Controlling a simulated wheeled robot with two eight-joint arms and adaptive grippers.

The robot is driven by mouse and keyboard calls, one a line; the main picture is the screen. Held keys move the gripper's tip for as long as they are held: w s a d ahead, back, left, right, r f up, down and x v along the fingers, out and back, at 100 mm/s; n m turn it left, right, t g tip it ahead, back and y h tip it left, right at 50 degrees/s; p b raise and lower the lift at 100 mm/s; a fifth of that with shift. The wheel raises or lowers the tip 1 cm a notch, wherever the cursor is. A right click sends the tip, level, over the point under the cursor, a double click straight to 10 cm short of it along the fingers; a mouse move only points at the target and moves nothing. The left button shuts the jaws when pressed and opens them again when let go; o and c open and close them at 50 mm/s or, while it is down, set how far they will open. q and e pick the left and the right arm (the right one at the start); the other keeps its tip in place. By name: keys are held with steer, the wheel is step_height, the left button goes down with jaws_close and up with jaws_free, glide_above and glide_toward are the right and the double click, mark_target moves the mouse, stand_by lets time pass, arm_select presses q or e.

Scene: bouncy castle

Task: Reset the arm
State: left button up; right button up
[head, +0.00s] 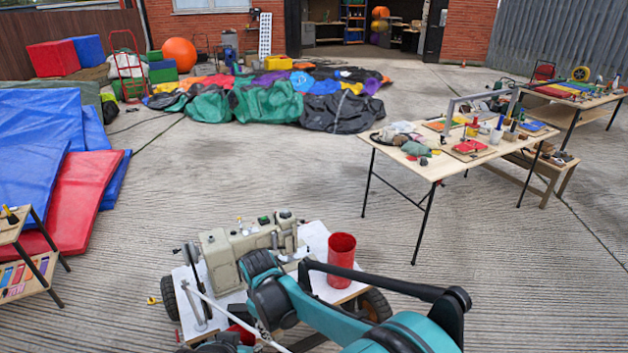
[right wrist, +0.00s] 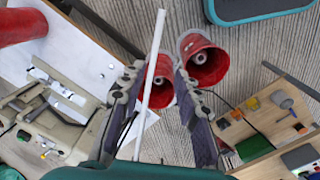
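My right arm (head: 395,325) comes in from the lower right of the head view and reaches left over a small cart. In the right wrist view my right gripper (right wrist: 160,73) has its two dark fingers apart. A thin white rod (right wrist: 152,70) passes through the gap between them, with space on both sides, so it does not look gripped. Two red cups or cylinders (right wrist: 203,60) show beyond the fingertips. I cannot make out the right fingertips in the head view. My left gripper does not show.
The wheeled cart carries a beige machine (head: 240,250) and an upright red cylinder (head: 341,262), close to my arm. A cluttered wooden table (head: 440,168) stands to the right. Blue and red mats (head: 85,195) lie at left. Concrete floor is clear between them.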

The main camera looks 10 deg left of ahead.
steer(key=s+d+r+m+t+y, duration=0.1)
steer(key=d+r+m, duration=0.2)
steer(key=d+r, duration=0.45)
steer(key=s+d+r+m+t, duration=0.1)
steer(key=d+r+m, duration=0.25)
steer(key=d, duration=0.75)
steer(key=s+d+r+m+t, duration=0.1)
steer(key=s+d+m+t, duration=0.3)
steer(key=s+d, duration=0.7)
steer(key=d+m, duration=0.2)
steer(key=d, duration=0.2)
steer(key=shift+d+h, duration=0.15)
steer(key=shift+h, duration=0.15)
steer(key=shift+s+r, duration=0.1)
